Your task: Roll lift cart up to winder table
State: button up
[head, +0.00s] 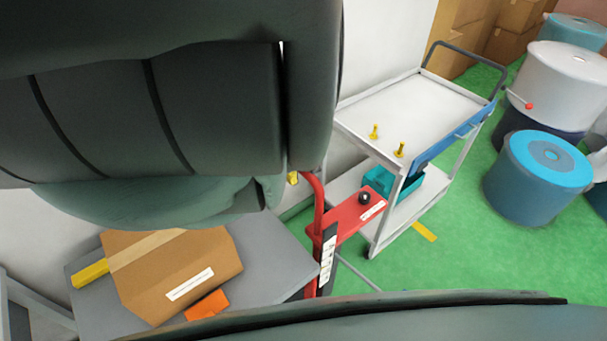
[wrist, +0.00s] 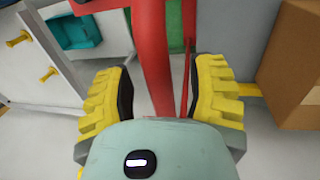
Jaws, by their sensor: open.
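A red lift cart frame (head: 318,215) with a curved upright bar stands beside a grey platform (head: 275,262) in the head view. A red plate with a black knob (head: 352,216) reaches right from it. A white two-level table (head: 408,105) with yellow pegs stands just behind; I cannot tell whether it is the winder table. In the wrist view my gripper (wrist: 163,92) is open, with yellow fingers on either side of a red bar (wrist: 152,50). Gaps show between the fingers and bar. In the head view my arm hides most of the gripper.
A cardboard box (head: 175,270) lies on the grey platform with an orange item (head: 207,306) beside it. A teal bin (head: 385,183) sits on the table's lower shelf. Blue and white drums (head: 540,180) stand at right. Green floor (head: 440,265) is clear at lower right.

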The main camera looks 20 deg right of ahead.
jog(key=shift+w+d+f, duration=0.1)
jog(key=shift+f, duration=0.1)
dwell(0.3)
grip_shut()
dwell(0.3)
